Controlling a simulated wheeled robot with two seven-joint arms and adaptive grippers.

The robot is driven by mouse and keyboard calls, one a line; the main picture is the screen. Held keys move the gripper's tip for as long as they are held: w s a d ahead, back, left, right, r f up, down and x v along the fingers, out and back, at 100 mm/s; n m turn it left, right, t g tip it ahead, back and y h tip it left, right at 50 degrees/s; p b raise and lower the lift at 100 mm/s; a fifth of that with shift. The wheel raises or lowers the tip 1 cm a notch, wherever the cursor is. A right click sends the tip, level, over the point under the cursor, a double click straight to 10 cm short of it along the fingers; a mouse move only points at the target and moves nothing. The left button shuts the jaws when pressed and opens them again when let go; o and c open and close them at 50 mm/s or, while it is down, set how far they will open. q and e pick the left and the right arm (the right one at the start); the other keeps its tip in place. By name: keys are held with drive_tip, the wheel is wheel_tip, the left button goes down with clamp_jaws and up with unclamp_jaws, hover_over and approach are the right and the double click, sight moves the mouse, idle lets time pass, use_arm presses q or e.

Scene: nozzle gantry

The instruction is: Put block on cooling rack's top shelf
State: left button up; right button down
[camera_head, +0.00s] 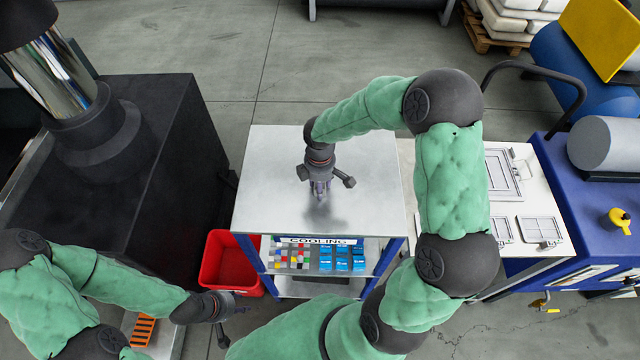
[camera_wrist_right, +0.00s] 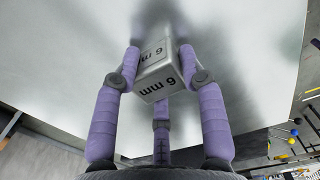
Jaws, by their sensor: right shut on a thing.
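The silver block (camera_wrist_right: 158,62), marked "6 mm" on two faces, is held between the purple fingers of my right gripper (camera_wrist_right: 160,75). In the head view my right gripper (camera_head: 321,188) points down over the white top shelf of the cooling rack (camera_head: 270,180). A soft shadow lies on the shelf beneath it; I cannot tell whether the block touches the surface. The block is mostly hidden by the gripper in the head view. My left gripper (camera_head: 234,318) is at the lower left, in front of the rack, with fingers spread and nothing between them.
The rack's shelf below holds multicoloured pieces (camera_head: 290,257) and blue boxes (camera_head: 343,259) behind a "COOLING" sign (camera_head: 320,241). A red bin (camera_head: 228,264) stands left of the rack, beside a large black machine (camera_head: 140,170). The rest of the top shelf is clear.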

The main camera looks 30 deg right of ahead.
drive_tip(key=c, duration=0.7)
unclamp_jaws()
wheel_tip(320, 180, up, 12)
drive_tip(key=shift+r+p, duration=0.15)
drive_tip(key=shift+p, duration=0.2)
